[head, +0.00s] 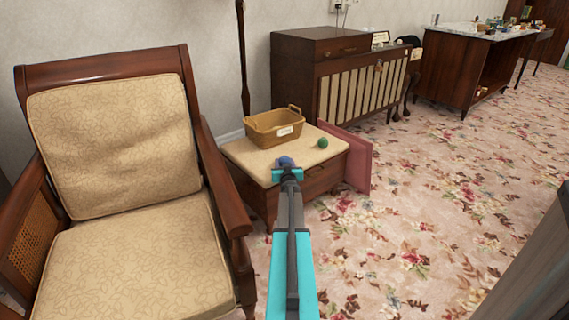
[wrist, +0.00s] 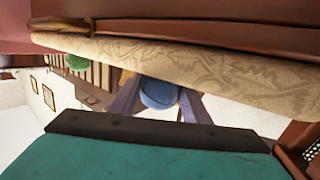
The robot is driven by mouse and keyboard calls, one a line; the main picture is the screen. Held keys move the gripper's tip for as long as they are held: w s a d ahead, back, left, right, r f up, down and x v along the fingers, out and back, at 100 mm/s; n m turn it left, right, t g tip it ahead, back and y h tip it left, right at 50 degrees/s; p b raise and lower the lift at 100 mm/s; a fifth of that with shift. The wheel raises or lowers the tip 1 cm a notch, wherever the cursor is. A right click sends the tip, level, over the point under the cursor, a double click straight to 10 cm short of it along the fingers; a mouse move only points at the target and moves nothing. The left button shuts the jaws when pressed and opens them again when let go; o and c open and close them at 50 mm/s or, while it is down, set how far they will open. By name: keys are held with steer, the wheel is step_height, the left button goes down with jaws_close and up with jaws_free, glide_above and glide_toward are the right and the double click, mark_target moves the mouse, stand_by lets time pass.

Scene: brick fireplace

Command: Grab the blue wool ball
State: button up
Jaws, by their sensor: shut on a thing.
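The blue wool ball (head: 286,161) is at the tip of my gripper (head: 287,170), over the front part of the cushioned stool (head: 255,163) in the head view. In the wrist view the blue wool ball (wrist: 159,93) sits between the two fingers of my gripper (wrist: 160,104), which is shut on it. The fingers cover its sides. I cannot tell exactly how far it is above the cushion.
A wicker basket (head: 273,127) and a green ball (head: 323,143) are on the stool. A wooden armchair (head: 130,200) stands close on the left. A pink panel (head: 357,160) stands at the stool's right side. Flowered carpet (head: 440,200) is open to the right.

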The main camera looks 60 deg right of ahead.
mark_target(285, 157)
steer(key=shift+r, duration=0.15)
step_height(285, 157, up, 3)
steer(key=p, duration=0.3)
steer(key=shift+r, duration=0.15)
steer(key=shift+s+a+r+p, duration=0.1)
steer(key=shift+s+r+p, duration=0.15)
steer(key=shift+p, duration=0.2)
steer(key=s+a+p, duration=0.2)
steer(key=s+p, duration=0.1)
steer(key=s, duration=0.4)
steer(key=s+a+p, duration=0.3)
steer(key=s, duration=0.4)
steer(key=shift+s+r+p, duration=0.3)
steer(key=shift+r, duration=0.15)
